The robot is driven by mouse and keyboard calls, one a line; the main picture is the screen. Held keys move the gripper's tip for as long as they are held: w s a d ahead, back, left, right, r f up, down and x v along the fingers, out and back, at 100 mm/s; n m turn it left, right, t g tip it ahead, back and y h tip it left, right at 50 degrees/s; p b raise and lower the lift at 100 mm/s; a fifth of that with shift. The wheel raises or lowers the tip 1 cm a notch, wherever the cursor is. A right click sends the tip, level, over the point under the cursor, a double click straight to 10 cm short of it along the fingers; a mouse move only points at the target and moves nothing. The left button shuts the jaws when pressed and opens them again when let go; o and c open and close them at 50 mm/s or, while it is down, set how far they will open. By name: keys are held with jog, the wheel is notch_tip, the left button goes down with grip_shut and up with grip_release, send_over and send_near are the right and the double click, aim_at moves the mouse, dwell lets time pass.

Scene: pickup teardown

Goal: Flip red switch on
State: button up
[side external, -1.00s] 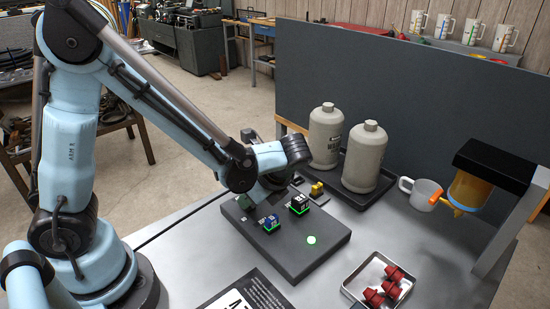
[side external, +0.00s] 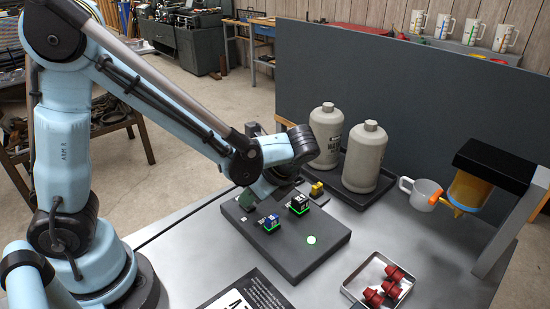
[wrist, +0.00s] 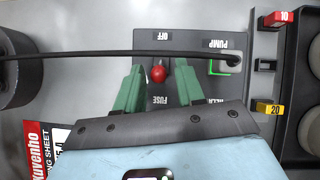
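The red switch's round red knob (wrist: 158,74) shows in the wrist view on the dark grey panel (wrist: 205,42), between labels reading OFF and FUSE. My gripper (wrist: 160,66) has its two green fingers apart, one on each side of the knob. Gaps show between knob and fingers, so it is not gripped. Whether the fingers are level with the knob or above it, I cannot tell. In the side view my gripper (side external: 248,200) is low over the panel's left part (side external: 290,262), and the red switch is hidden there.
A black cable (wrist: 90,55) crosses the wrist view to the PUMP spot. Grey bottles (side external: 365,158) stand behind; a metal tray (side external: 352,285) with red parts lies right.

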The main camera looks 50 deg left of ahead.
jog(key=v, duration=0.9)
jog(key=shift+d+r, duration=0.25)
jog(key=shift+r, duration=0.15)
jog(key=s+a+n+t+h, duration=0.3)
jog(key=a+n+t+h, duration=0.3)
jog(key=n, duration=0.9)
jog(key=shift+a+f+n+t+h, duration=0.3)
jog(key=shift+a+t+h, duration=0.1)
jog(key=shift+t, duration=0.6)
